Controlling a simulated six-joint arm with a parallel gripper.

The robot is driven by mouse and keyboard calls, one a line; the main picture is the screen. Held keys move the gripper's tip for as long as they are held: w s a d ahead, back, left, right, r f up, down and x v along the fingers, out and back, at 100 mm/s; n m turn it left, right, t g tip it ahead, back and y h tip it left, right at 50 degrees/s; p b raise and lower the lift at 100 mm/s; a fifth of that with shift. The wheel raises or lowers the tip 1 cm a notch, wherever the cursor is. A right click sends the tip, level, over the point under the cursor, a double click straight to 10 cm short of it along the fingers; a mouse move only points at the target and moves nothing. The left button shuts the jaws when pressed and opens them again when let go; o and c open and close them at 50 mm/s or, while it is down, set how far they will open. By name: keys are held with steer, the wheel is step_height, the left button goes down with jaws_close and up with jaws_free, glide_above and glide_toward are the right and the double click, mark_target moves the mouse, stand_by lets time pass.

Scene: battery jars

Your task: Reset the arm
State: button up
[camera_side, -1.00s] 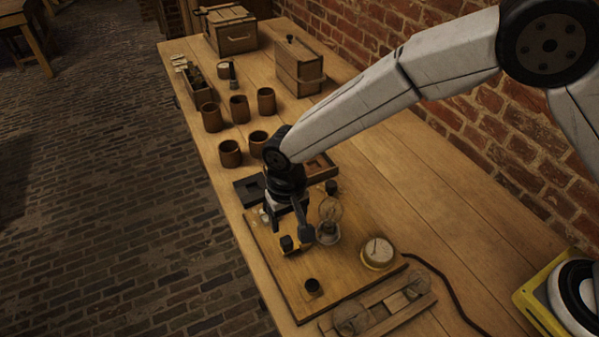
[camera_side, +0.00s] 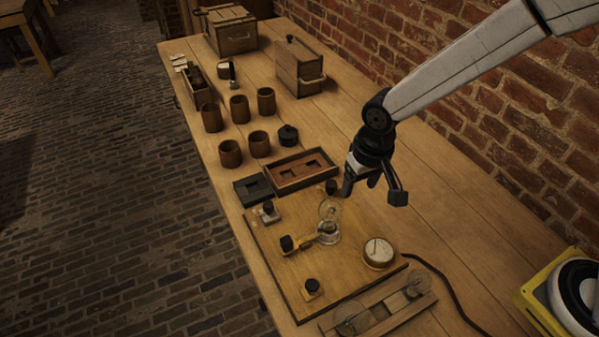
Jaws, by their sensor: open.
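My gripper (camera_side: 374,190) hangs open and empty above the table, to the right of the wooden board's back part. Its fingers point down and touch nothing that I can see. Below and left of it, the wooden board (camera_side: 300,282) carries a glass bulb (camera_side: 329,222), a brass lever with a black knob (camera_side: 306,241), a round dial (camera_side: 378,252) and small black-knobbed pieces.
Behind the board are a brown two-slot tray (camera_side: 300,170), a dark tray (camera_side: 253,188), a black-lidded jar (camera_side: 288,137) and several brown jars (camera_side: 239,108). A wooden box (camera_side: 299,68) stands farther back. The table's right side (camera_side: 470,215) is mostly clear, near a brick wall.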

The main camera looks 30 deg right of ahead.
steer(key=s+d+r, duration=0.1)
steer(key=s+d, duration=0.3)
steer(key=d, duration=0.4)
steer(key=s+d+r+t, duration=0.1)
steer(key=s+d+r, duration=0.1)
steer(key=s+d, duration=0.3)
steer(key=d, duration=0.2)
steer(key=shift+s+d+r, duration=0.2)
steer(key=shift+d+r, duration=0.1)
steer(key=shift+d, duration=0.05)
steer(key=shift+o, duration=0.2)
steer(key=shift+w, duration=0.1)
stand_by(0.3)
